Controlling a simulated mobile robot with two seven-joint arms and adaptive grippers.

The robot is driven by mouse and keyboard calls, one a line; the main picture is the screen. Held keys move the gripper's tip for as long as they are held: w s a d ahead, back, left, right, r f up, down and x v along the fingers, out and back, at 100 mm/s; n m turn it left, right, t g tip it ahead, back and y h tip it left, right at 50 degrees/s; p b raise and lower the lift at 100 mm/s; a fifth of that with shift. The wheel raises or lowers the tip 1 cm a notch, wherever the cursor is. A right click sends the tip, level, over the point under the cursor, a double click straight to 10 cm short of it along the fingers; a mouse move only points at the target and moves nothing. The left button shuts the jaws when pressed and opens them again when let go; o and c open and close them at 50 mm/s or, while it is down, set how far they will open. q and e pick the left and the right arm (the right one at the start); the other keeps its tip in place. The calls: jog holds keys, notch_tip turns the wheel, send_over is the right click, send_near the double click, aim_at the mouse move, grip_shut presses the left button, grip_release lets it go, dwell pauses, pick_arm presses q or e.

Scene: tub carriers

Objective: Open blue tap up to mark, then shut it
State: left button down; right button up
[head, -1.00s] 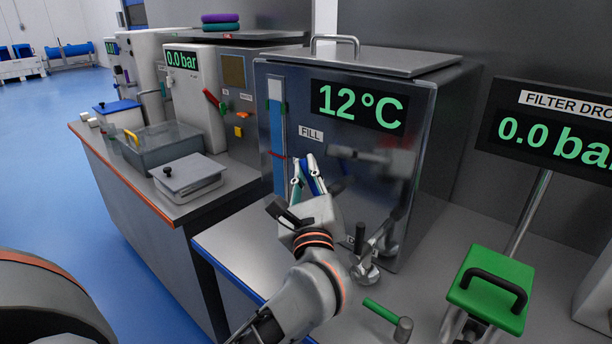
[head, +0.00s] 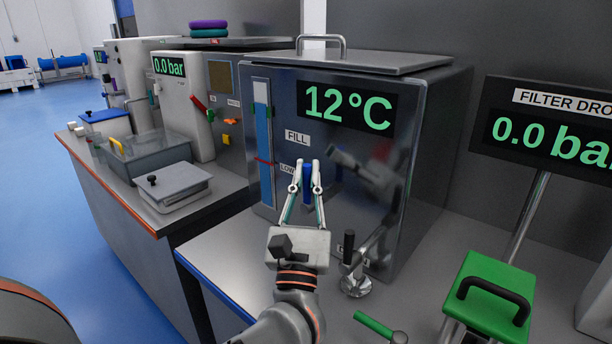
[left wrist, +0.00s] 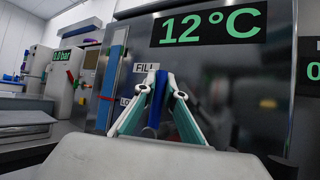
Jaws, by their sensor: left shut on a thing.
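The blue tap handle (head: 307,183) sits on the front of the steel tank (head: 348,78), under the FILL label (head: 297,137). My left gripper (head: 306,167) is shut on it, one finger on each side. The handle stands about upright. It also shows between the fingers in the left wrist view (left wrist: 157,97). The sight gauge (head: 264,135) on the tank's left side has a blue column reaching near its top, close to a small green mark (head: 270,112). A red mark (head: 264,160) sits lower, by the LOW label. My right gripper is not in view.
A second tap with a black handle (head: 348,245) stands low at the tank's front right. A green-handled tool (head: 374,325) lies on the bench. A green block with a black handle (head: 490,293) stands at the right. The bench left of my arm is clear.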

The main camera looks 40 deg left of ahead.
pick_arm(q)
jog(key=shift+d, duration=0.1)
jog(key=c, duration=2.2)
grip_release()
jog(key=shift+o, duration=0.5)
jog(key=v, duration=1.2)
jog(key=shift+f, duration=0.1)
jog(key=shift+s, duration=0.1)
